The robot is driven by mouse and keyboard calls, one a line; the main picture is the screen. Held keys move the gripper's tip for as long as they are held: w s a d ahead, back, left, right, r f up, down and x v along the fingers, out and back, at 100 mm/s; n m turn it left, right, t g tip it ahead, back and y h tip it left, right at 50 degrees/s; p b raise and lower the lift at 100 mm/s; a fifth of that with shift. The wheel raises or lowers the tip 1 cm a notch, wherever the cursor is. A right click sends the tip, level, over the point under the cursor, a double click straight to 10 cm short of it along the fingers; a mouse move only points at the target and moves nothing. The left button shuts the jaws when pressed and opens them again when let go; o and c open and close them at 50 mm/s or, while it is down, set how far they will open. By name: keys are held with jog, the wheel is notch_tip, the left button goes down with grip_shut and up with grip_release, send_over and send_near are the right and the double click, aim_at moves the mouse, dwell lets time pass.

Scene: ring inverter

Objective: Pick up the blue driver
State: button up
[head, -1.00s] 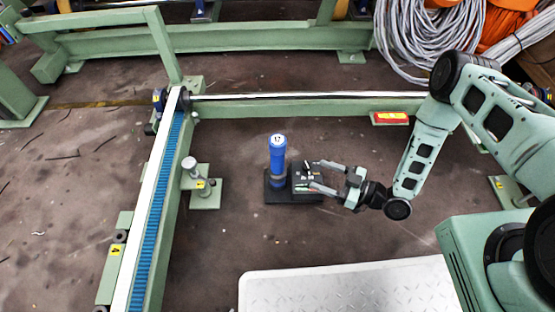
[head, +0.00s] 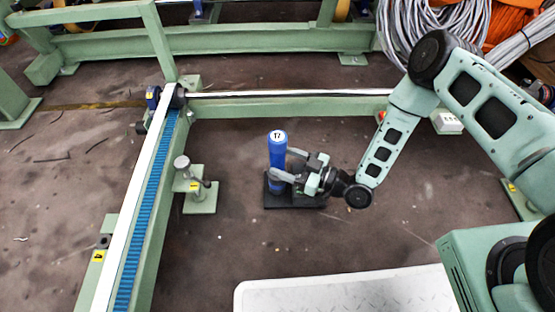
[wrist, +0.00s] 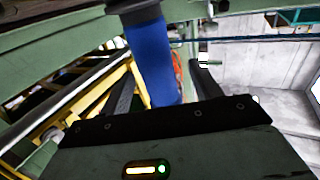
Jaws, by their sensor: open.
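The blue driver (head: 277,155) stands upright on a dark base plate (head: 292,203), with a white top marked 17. My gripper (head: 282,167) comes from the right at mid-height of the driver, its fingers open on either side of it. In the wrist view the blue driver (wrist: 150,58) rises between the two dark fingers (wrist: 160,88), with a gap visible at the right finger. The gripper body hides part of the base plate and what stands on its right side.
A green rail with a blue toothed strip (head: 148,215) runs along the left. A small green stand with a grey knob (head: 182,163) is left of the driver. A green beam (head: 300,107) lies behind. A light step plate (head: 345,293) is in front.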

aim_at(271, 154)
jog(key=b+x, duration=0.3)
jog(key=x, duration=0.1)
jog(key=shift+w, duration=0.2)
jog(key=shift+w+a+r, duration=0.1)
jog(key=shift+w+a, duration=0.1)
jog(key=shift+a, duration=0.05)
jog(key=shift+r, duration=0.1)
jog(key=c, duration=1.2)
